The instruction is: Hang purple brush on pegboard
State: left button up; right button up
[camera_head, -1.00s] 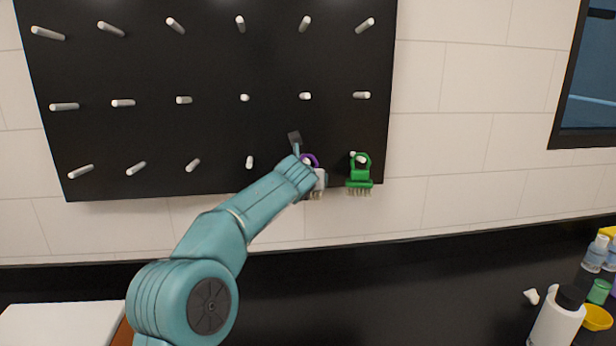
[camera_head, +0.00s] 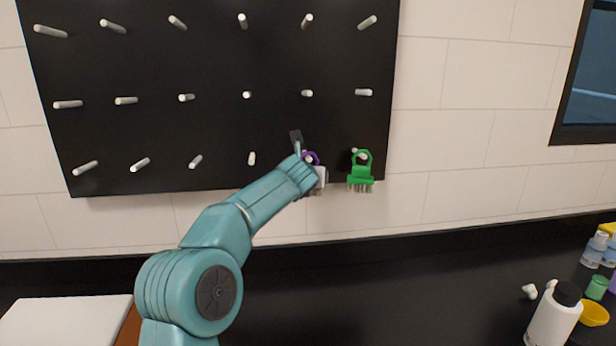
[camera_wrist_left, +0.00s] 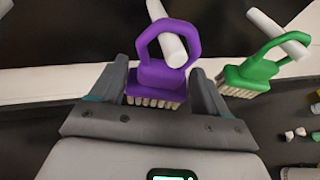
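The purple brush (camera_wrist_left: 160,72) shows in the left wrist view with its bristles down. Its handle loop is around a white peg (camera_wrist_left: 173,50), whose tip sticks out through the loop. In the head view my left gripper (camera_head: 309,170) is at the lower right of the black pegboard (camera_head: 225,60) and mostly hides the brush, leaving part of the purple loop (camera_head: 312,158) visible. My right gripper is not in view.
A green brush (camera_head: 361,174) hangs on the peg to the right, close to my left gripper; it also shows in the left wrist view (camera_wrist_left: 252,70). The other pegs are bare. A white bottle (camera_head: 553,322) and small containers stand on the dark counter at the right.

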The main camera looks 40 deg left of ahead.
pick_arm(q)
jog(key=o, duration=0.4)
jog(key=shift+s, duration=0.15)
jog(key=b+v, duration=0.5)
jog(key=v, duration=1.1)
jog(key=shift+s+d+r, duration=0.1)
